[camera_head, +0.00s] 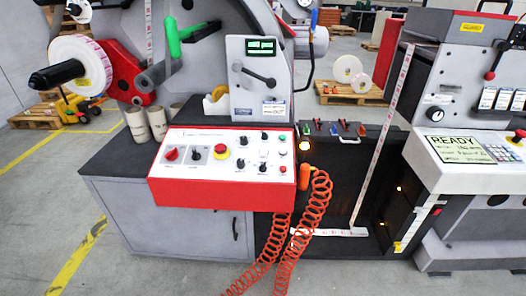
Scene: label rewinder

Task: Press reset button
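A control panel (185,176) with a white face and red front edge stands on the machine in the middle of the head view. It carries a red emergency-stop button (221,152) on a yellow ring, a red rotary knob (172,153), a black rotary knob (196,154) and several small black switches. At its right side are a small red button (282,168) and a small green button (283,140). The labels are too small to read, so I cannot tell which is the reset button. Neither of my grippers shows.
Coiled orange hoses (315,195) hang at the panel's right side. A grey cabinet (180,225) is below the panel. A second machine at the right has a screen (455,148) reading READY. A label roll (85,62) is at the left. The floor in front is clear.

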